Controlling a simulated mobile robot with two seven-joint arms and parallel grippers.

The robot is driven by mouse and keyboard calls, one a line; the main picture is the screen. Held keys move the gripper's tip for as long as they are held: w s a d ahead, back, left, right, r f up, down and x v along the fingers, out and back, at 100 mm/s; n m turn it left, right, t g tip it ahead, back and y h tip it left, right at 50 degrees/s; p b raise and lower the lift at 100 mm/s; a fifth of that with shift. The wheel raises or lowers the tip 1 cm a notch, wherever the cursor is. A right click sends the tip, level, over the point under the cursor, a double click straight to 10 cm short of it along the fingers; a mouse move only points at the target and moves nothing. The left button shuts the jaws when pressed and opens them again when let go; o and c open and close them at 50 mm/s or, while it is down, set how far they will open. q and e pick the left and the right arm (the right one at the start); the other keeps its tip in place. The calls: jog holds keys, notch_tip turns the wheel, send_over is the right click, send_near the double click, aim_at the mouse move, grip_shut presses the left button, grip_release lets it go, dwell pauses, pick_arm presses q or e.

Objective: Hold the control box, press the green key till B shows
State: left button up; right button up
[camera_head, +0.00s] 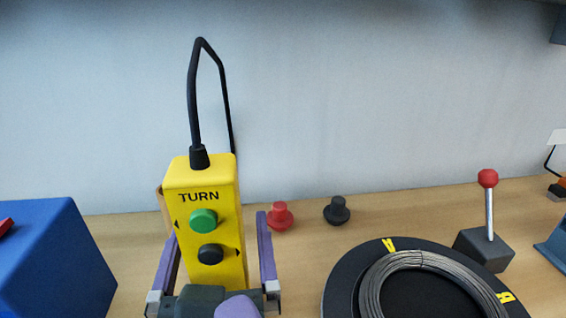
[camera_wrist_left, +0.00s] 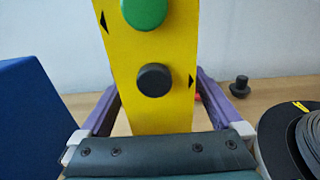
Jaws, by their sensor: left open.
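The yellow control box (camera_head: 199,178) stands upright at left centre in the head view, marked TURN, with a black cable from its top. Its green key (camera_head: 203,221) is above a black key (camera_head: 210,254); both also show in the left wrist view, the green key (camera_wrist_left: 144,12) cut off at the top. My left gripper (camera_head: 215,226) is open, its purple fingers one on each side of the box, with gaps visible. The black turntable (camera_head: 343,282) carries a coil of grey wire (camera_head: 372,287) and yellow marks I cannot read surely. My right gripper is not in view.
A blue block (camera_head: 60,260) stands at the left. A red knob (camera_head: 280,217) and a black knob (camera_head: 337,211) sit behind the turntable. A red-topped lever on a grey base (camera_head: 484,250) stands at the right. A wall closes the back.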

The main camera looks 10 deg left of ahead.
pick_arm(q)
grip_shut()
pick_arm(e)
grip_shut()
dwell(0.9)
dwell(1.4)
